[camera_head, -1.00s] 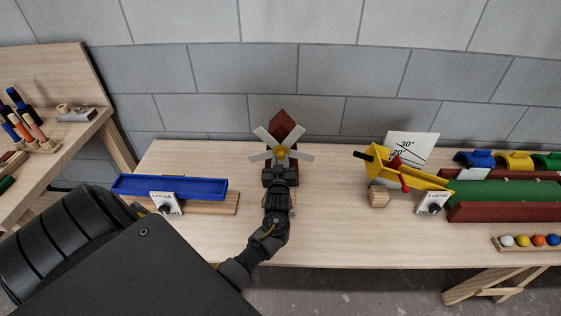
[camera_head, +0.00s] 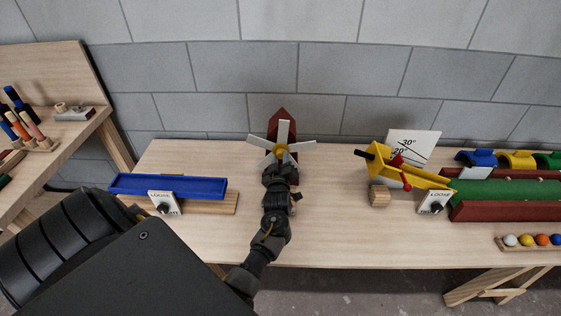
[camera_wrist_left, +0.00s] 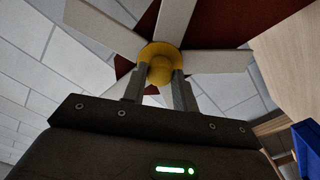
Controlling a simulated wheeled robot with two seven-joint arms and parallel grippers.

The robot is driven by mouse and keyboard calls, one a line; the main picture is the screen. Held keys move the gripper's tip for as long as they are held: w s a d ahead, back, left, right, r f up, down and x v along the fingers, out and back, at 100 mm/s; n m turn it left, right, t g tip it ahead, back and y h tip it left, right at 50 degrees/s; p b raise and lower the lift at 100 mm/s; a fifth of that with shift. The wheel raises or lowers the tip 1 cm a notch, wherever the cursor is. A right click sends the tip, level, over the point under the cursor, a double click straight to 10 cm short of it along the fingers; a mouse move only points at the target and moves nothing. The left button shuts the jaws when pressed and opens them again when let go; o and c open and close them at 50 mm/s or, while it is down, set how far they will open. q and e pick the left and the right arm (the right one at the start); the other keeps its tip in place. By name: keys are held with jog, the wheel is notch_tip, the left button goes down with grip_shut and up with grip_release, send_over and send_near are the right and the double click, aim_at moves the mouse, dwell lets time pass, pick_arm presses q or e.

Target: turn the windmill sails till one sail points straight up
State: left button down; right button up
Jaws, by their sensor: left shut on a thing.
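The windmill has a dark red tower (camera_head: 280,115), pale grey sails (camera_head: 284,131) and a yellow hub (camera_head: 281,149). In the head view one sail points up, close to vertical; others reach left and right, and the lower ones are partly hidden by my left gripper (camera_head: 279,162). In the left wrist view, the fingers of my left gripper (camera_wrist_left: 158,86) are shut on the yellow hub (camera_wrist_left: 160,62), with pale sails (camera_wrist_left: 176,20) spreading around it. My right gripper is out of view.
A blue trough (camera_head: 170,186) with a white LOOSE card (camera_head: 164,203) stands left of the windmill. A yellow chute (camera_head: 410,177) and angle card (camera_head: 413,146) stand to the right, with green and red channels (camera_head: 510,192) beyond. Bare table (camera_head: 335,215) lies between.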

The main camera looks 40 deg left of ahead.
pick_arm(q)
jog(key=shift+n, duration=0.5)
jog(key=c, duration=1.1)
grip_release()
jog(key=b+v, duration=0.1)
jog(key=v, duration=0.6)
jog(key=shift+s+d, duration=0.2)
